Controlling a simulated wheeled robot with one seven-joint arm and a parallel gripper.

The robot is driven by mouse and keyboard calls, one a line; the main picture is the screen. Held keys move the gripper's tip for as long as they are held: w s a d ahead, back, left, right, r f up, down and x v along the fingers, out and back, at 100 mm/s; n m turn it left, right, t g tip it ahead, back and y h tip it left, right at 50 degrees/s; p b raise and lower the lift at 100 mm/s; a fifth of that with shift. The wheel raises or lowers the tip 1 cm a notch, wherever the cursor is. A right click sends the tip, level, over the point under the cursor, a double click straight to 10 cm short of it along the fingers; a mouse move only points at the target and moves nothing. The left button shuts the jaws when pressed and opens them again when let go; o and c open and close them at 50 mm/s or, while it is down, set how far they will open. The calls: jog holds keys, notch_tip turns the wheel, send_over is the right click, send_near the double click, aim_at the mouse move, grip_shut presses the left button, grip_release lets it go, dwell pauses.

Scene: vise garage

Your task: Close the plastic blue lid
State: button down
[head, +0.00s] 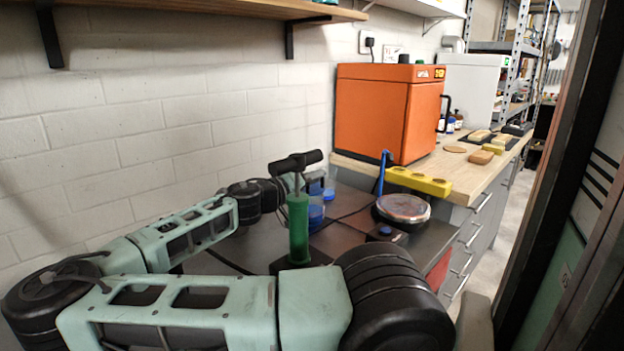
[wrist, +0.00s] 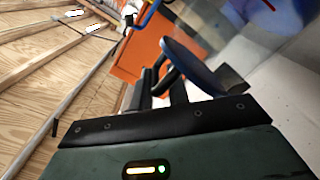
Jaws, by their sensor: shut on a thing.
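In the wrist view, the blue lid (wrist: 192,66) is a dark blue disc seen nearly edge-on, tilted, between the black fingers of my gripper (wrist: 200,78). My gripper is shut on it, near the rim. A clear, bluish surface, which may be the container, fills the upper right behind the lid. In the head view, a blue container (head: 316,215) stands on the dark bench, right behind the green pump. The pump and my arm hide most of my gripper there, so the exact contact with the lid cannot be seen.
The green pump (head: 298,228) with a black handle stands upright in front of the container. A round glass-topped device (head: 403,208) and a yellow block (head: 419,181) are to the right. An orange cabinet (head: 372,112) stands behind. The white brick wall (head: 150,125) borders the left.

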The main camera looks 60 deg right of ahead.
jog(key=shift+s+f, duration=0.2)
jog(key=shift+s, duration=0.25)
jog(key=c, duration=1.5)
grip_release()
jog(key=shift+a, duration=0.15)
jog(key=v, duration=1.7)
jog(key=shift+w+a+r+b, duration=0.15)
jog(key=shift+w+b, duration=0.15)
